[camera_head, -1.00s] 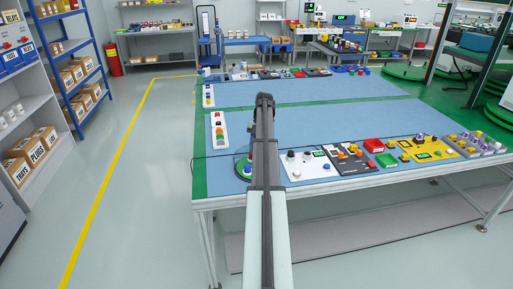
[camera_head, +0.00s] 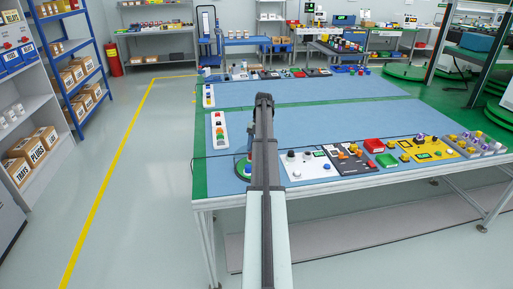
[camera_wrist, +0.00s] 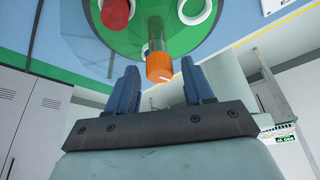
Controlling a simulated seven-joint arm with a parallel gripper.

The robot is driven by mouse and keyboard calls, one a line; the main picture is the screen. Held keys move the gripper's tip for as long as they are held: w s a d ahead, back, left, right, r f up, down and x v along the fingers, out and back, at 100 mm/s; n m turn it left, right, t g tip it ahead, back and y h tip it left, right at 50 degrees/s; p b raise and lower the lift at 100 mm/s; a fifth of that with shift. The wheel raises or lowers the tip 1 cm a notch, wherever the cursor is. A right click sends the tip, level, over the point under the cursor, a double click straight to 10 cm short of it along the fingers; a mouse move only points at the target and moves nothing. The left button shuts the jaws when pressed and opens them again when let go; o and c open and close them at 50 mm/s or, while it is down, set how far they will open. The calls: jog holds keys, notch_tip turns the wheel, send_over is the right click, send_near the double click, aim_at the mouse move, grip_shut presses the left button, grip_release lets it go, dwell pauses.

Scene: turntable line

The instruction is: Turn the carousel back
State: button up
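The carousel is a green round disc (camera_wrist: 150,30) at the top of the wrist view, carrying a red round piece (camera_wrist: 116,12) and white rings (camera_wrist: 194,10). In the head view its green edge (camera_head: 240,172) shows at the table's near left corner, partly hidden behind my arm. An upright peg with an orange end (camera_wrist: 159,66) stands out from the disc. My gripper (camera_wrist: 161,74) is open, its two blue fingers well apart. The orange end lies in the gap at the fingertips; I cannot tell whether either finger touches it.
A blue-topped table (camera_head: 330,122) is mostly clear in the middle. A white button panel (camera_head: 308,166) and yellow control panels (camera_head: 420,150) line its near edge. A white strip with coloured buttons (camera_head: 219,130) lies at the left. Shelves (camera_head: 30,100) stand far left.

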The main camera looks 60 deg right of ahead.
jog(key=shift+o, duration=0.3)
jog(key=shift+w+d+r, duration=0.1)
jog(key=shift+d+r, duration=0.1)
jog(key=shift+r, duration=0.25)
jog(key=w+d, duration=0.2)
jog(key=d, duration=0.9)
jog(key=shift+w+d, duration=0.25)
jog(key=shift+d, duration=0.15)
